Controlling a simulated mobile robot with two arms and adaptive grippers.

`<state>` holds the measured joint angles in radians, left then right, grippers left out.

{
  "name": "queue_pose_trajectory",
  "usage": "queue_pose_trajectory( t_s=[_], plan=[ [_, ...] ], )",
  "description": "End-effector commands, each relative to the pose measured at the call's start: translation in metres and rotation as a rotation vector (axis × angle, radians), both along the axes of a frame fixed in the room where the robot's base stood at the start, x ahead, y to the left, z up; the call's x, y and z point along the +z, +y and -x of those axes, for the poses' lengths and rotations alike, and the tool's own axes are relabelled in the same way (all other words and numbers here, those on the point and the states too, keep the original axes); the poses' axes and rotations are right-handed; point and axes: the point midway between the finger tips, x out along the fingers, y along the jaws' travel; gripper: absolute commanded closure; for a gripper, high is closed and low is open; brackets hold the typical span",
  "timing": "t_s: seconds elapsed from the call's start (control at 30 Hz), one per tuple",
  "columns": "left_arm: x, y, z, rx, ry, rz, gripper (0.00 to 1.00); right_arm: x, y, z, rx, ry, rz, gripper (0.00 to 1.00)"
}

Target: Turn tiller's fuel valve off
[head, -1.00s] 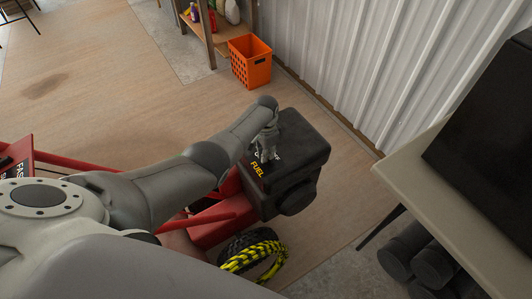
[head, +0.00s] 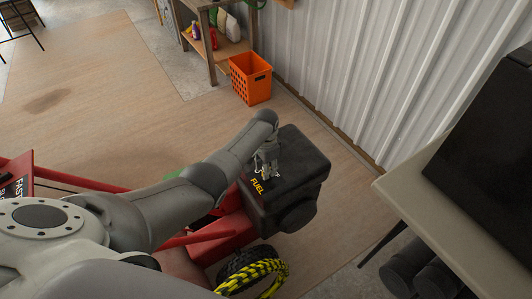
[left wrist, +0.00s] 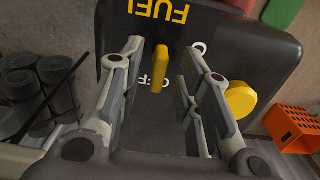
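In the left wrist view, the yellow fuel valve lever (left wrist: 160,68) stands on the dark panel (left wrist: 215,30) below the FUEL lettering. My left gripper (left wrist: 163,60) is open, with one finger on each side of the lever. I see gaps and no clear contact. It also shows over the housing in the head view (head: 266,165). My right gripper is not in view.
A round yellow knob (left wrist: 241,99) sits right of my gripper on the tiller. An orange crate (head: 250,80) stands by the corrugated wall. A pale table (head: 425,185) is at the right, with dark cylinders (head: 405,265) beneath. The wood floor at left is mostly clear.

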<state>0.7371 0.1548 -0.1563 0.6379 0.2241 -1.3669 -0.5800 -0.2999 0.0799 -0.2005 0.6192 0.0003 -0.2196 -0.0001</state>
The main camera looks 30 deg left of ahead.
Motion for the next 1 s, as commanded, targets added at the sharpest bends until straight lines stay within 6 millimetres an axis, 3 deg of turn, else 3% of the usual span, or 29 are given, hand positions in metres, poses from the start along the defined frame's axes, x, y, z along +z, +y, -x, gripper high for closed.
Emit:
queue_pose_trajectory(
  t_s=[0.63, 1.0],
  plan=[
    [0.091, 0.0, 0.0, 0.0, -0.003, -0.001, 0.68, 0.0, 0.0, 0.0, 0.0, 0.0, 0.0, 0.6],
    [0.105, 0.0, 0.001, 0.0, 0.001, -0.001, 0.68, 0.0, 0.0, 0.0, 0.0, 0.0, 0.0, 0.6]
  ],
)
